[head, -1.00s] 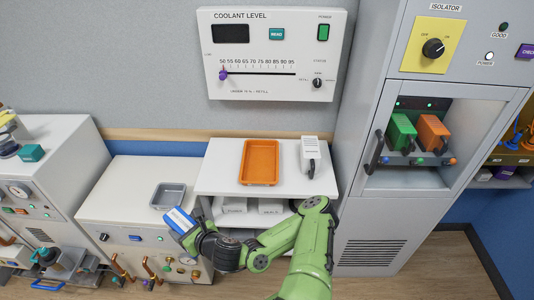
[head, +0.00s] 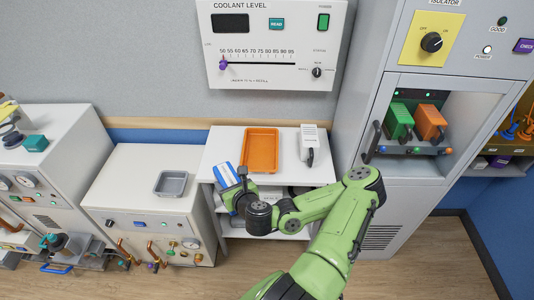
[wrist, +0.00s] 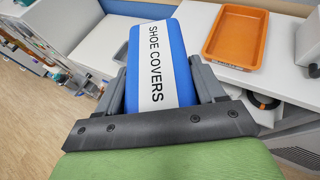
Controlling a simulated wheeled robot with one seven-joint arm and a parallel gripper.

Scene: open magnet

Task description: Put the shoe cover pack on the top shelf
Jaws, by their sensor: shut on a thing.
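The shoe cover pack is a blue block with a white label reading SHOE COVERS. It fills the middle of the wrist view (wrist: 176,50), and it shows in the head view (head: 222,172) at the left front of the white shelf unit. My gripper (wrist: 160,85) is shut on the pack, with a finger on each side. In the head view my gripper (head: 238,188) is at the left front edge of the unit. The top shelf (head: 292,176) is a white surface. Whether the pack touches it cannot be told.
An orange tray (head: 261,151) lies on the top shelf, with a white device (head: 308,142) to its right. The lower shelf is partly hidden by my arm. A grey tray (head: 171,184) sits on the white cabinet to the left. A tall grey cabinet (head: 385,190) stands right.

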